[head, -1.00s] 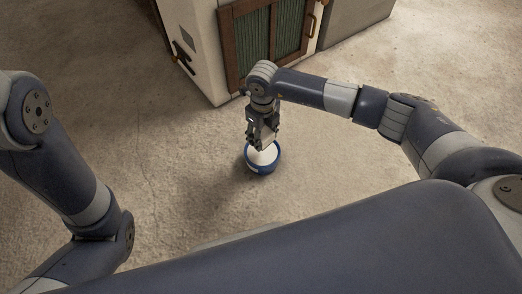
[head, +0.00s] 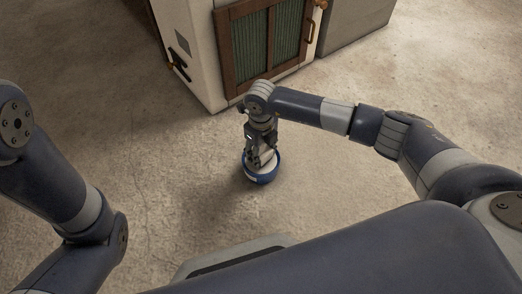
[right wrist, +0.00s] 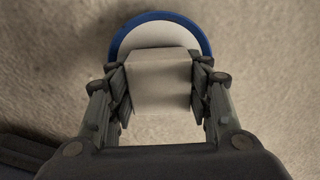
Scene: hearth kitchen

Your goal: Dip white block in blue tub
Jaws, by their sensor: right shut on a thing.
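The blue tub (head: 263,180) stands upright on the floor below my right gripper, with a pale label on its side and a whitish inside. In the right wrist view its blue rim (right wrist: 160,17) curves behind the block. My right gripper (head: 262,163) points down over the tub's opening, its fingertips at about rim height. It is shut on the white block (right wrist: 158,80), one finger on each side. The block overlaps the tub in the right wrist view; whether it touches the contents I cannot tell. My left gripper is out of view.
A pale cabinet with a green-panelled brown door (head: 268,45) stands behind my right arm. A grey unit (head: 350,25) is to its right. The floor around the tub is clear.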

